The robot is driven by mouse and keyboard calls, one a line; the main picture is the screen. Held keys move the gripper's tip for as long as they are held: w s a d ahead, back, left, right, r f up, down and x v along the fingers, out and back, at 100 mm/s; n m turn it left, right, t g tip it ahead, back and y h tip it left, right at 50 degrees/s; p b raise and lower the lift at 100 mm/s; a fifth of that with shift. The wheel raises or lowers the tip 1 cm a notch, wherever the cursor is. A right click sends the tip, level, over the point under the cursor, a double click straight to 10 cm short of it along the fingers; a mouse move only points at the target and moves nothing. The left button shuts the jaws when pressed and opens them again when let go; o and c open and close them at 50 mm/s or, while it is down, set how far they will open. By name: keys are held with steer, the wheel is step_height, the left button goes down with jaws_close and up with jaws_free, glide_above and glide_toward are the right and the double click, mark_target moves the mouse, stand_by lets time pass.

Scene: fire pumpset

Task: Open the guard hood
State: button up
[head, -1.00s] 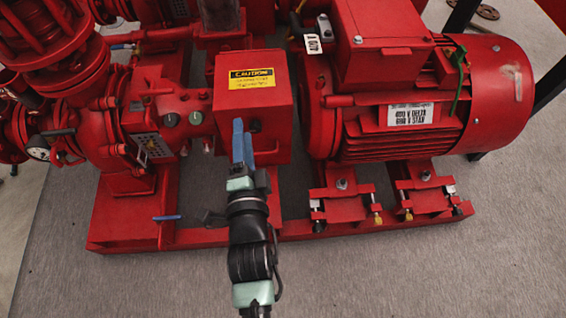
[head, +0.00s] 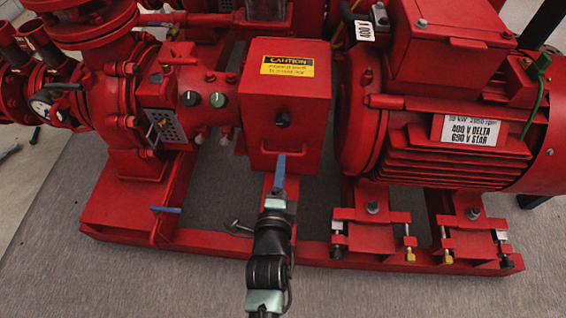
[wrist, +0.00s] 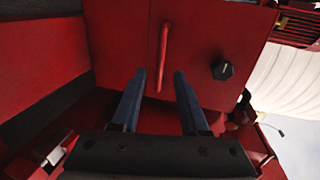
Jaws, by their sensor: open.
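The guard hood (head: 288,85) is a red box with a yellow caution label, standing shut between the pump and the motor. Its front face fills the upper wrist view (wrist: 120,40). A thin red bar handle (wrist: 164,45) stands upright on that face, and a black knob (wrist: 223,70) sits to its right. The knob also shows in the head view (head: 283,119). My gripper (wrist: 160,76) is open, its blue fingers either side of the handle's lower end in the wrist picture. I cannot tell contact. In the head view my gripper (head: 279,160) is at the hood's lower front.
The red motor (head: 455,130) stands right of the hood, and the pump body (head: 120,110) with its valves stands left. A red base frame (head: 330,255) runs along the front below. A small blue-handled lever (head: 165,209) sticks out at left. Grey floor in front is clear.

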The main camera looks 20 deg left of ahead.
steer(key=shift+b+x, duration=0.65)
steer(key=shift+x, duration=1.6)
jaws_close()
